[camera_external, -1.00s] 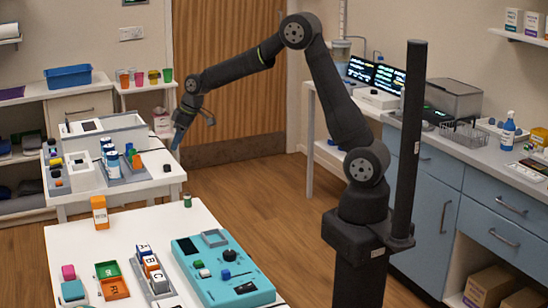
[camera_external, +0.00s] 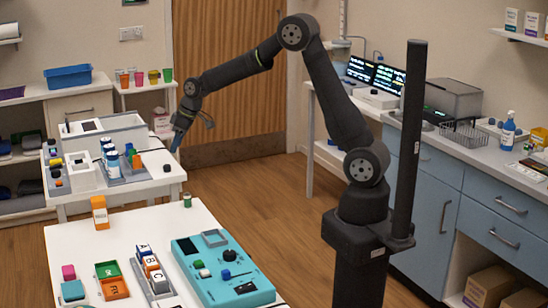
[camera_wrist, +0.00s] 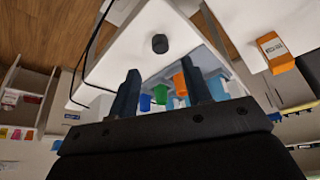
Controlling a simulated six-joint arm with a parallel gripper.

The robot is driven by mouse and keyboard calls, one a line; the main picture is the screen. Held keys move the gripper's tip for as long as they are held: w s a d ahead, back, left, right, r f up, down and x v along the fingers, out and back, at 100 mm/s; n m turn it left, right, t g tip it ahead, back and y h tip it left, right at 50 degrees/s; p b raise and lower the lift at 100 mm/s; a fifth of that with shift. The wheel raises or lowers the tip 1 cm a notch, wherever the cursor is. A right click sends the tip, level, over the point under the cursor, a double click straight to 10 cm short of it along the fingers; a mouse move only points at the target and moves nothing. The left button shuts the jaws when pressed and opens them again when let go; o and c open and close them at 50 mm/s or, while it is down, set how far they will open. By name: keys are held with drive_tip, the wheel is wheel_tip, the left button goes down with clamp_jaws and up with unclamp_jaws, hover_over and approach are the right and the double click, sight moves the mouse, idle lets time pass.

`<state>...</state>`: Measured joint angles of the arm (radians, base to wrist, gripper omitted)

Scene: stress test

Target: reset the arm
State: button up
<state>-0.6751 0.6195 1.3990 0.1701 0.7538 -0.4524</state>
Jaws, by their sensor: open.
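My gripper (camera_external: 177,143) hangs at the right edge of the white back table (camera_external: 150,186), pointing down, with nothing seen in it. In the wrist view my gripper (camera_wrist: 160,92) shows two dark fingers standing well apart. Between and beyond the fingers are a green piece (camera_wrist: 145,102), a blue piece (camera_wrist: 160,94) and an orange piece (camera_wrist: 180,84). A dark round knob (camera_wrist: 160,43) sits on the white surface beyond them.
A grey rack (camera_external: 128,172) with bottles stands left of my gripper. A blue-fronted counter (camera_external: 425,180) is at right. Floor between is clear.

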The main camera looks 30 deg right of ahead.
sight(169, 166)
drive_tip(key=x, duration=0.8)
drive_tip(key=shift+r, duration=1.7)
